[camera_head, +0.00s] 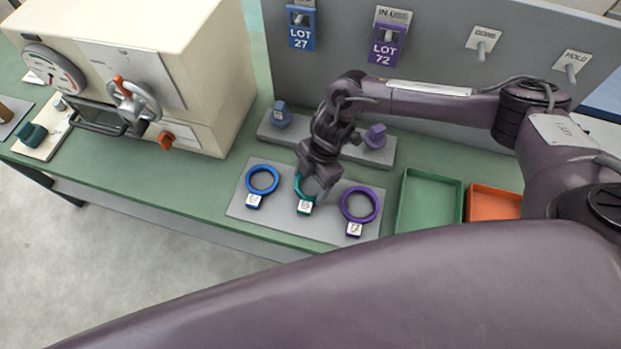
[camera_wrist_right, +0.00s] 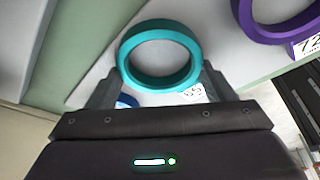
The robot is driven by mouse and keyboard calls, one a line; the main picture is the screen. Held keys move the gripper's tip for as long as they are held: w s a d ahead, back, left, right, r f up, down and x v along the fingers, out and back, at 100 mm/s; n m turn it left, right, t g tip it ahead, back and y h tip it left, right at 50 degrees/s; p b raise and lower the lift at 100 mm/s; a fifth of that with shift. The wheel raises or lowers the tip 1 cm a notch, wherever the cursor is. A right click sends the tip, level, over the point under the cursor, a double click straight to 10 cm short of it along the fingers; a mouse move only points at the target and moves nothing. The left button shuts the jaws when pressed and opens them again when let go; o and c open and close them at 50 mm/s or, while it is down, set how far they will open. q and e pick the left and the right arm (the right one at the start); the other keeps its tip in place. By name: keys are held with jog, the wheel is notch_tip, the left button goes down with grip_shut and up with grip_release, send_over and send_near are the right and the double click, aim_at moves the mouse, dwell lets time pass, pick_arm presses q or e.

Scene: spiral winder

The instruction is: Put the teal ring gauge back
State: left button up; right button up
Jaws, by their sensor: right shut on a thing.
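The teal ring gauge (camera_head: 305,207) is at the middle of the grey board (camera_head: 283,222), between the blue and purple ring gauges, with a white label at its front. My right gripper (camera_head: 308,192) comes down over it and hides much of its ring. In the right wrist view the teal ring (camera_wrist_right: 160,55) lies between the fingers of the right gripper (camera_wrist_right: 160,80), which is shut on it. I cannot tell whether the ring touches the board. My left gripper is not in view.
A blue ring gauge (camera_head: 262,181) and a purple ring gauge (camera_head: 359,205) lie on either side. Behind is a grey block strip with a blue plug (camera_head: 282,114) and a purple plug (camera_head: 375,136). A green tray (camera_head: 430,203) and an orange tray (camera_head: 493,204) stand right; a cream machine (camera_head: 215,80) stands left.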

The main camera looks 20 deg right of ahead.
jog(key=shift+f, duration=0.2)
jog(key=o, duration=1.1)
jog(key=shift+r, duration=0.1)
